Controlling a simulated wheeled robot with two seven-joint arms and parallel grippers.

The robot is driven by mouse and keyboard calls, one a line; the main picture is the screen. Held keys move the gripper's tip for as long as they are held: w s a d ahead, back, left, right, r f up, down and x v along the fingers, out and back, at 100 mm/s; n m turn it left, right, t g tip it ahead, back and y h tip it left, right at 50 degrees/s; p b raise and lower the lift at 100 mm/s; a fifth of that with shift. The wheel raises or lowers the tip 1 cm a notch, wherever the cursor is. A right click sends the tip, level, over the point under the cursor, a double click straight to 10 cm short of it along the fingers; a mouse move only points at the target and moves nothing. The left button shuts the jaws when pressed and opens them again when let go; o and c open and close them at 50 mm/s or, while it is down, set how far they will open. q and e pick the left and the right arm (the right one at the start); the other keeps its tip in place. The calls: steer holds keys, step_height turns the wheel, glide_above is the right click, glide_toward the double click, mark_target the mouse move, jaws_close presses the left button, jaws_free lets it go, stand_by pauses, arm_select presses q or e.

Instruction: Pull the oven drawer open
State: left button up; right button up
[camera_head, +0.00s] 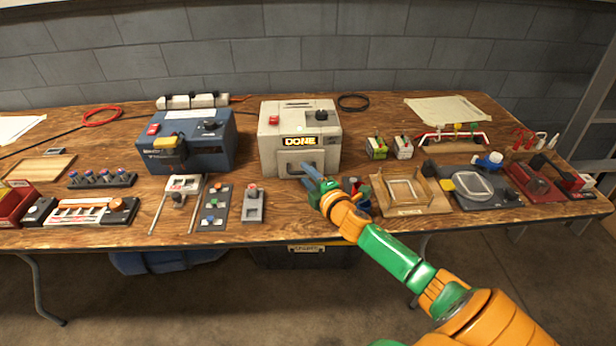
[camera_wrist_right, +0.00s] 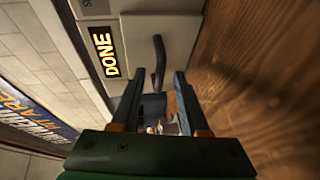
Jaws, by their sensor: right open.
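The oven (camera_head: 272,132) is a cream box with a lit "DONE" sign at the table's back middle; it also shows in the right wrist view (camera_wrist_right: 85,10). Its drawer front (camera_head: 287,158) is low on the face and looks shut. A dark bar handle (camera_wrist_right: 158,60) stands out from the drawer front in the right wrist view. My right gripper (camera_head: 309,175) is in front of the drawer, at its right side. In the wrist view its fingers (camera_wrist_right: 156,85) are apart, with the handle just beyond the tips. I cannot tell whether they touch it. My left gripper is not in view.
A blue machine (camera_head: 195,145) stands left of the oven. A grey switch block (camera_head: 253,203) sits in front of the oven. A wooden tray (camera_head: 430,197) lies right of my right gripper. Small battery-like blocks (camera_head: 377,147) stand right of the oven.

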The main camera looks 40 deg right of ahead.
jaws_close()
stand_by(1.3)
